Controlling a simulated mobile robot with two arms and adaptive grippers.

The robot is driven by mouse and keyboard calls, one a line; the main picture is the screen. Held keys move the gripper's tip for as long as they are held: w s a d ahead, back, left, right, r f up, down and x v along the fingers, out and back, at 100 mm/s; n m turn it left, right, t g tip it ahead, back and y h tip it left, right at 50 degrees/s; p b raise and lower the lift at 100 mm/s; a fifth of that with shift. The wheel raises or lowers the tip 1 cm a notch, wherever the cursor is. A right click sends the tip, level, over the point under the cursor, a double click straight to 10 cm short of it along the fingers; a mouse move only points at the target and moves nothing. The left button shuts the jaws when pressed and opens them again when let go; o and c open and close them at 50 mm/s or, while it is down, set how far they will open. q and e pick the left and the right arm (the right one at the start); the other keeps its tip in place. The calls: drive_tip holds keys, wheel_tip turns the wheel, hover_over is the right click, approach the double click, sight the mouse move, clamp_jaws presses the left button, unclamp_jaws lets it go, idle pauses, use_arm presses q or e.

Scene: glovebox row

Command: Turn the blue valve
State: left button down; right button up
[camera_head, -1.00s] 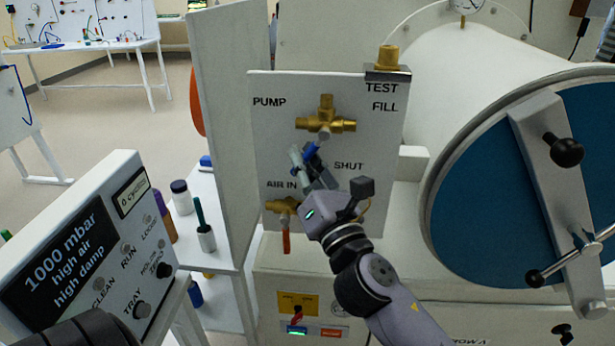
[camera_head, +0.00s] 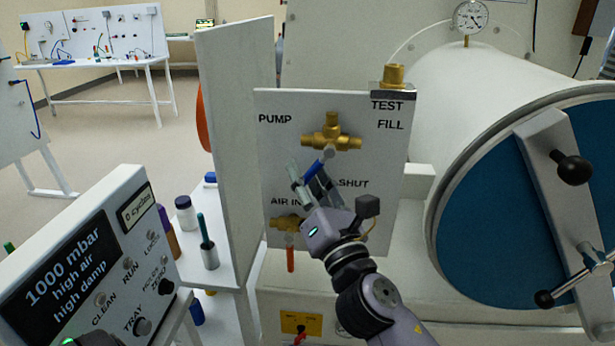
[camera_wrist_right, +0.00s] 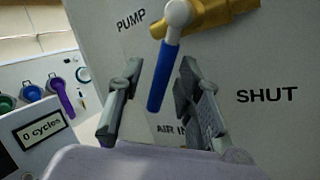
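The blue valve handle (camera_head: 316,166) hangs down and left from the brass valve (camera_head: 331,140) on the white panel, between the PUMP and SHUT labels. In the right wrist view the blue handle (camera_wrist_right: 163,78) slants down from its pale hub, between my two grey fingers. My right gripper (camera_head: 308,180) is open around the handle's lower part, and the right wrist view (camera_wrist_right: 150,95) shows gaps on both sides of it. Contact is not visible. Of my left arm only a dark piece shows at the bottom left; its fingers are out of view.
A second brass valve with a red handle (camera_head: 290,258) sits by the AIR IN label, close below my right gripper. A round blue door (camera_head: 500,210) is on the right. A control box (camera_head: 90,260) and a shelf with bottles (camera_head: 208,256) stand on the left.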

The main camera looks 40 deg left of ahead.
drive_tip(key=v, duration=1.2)
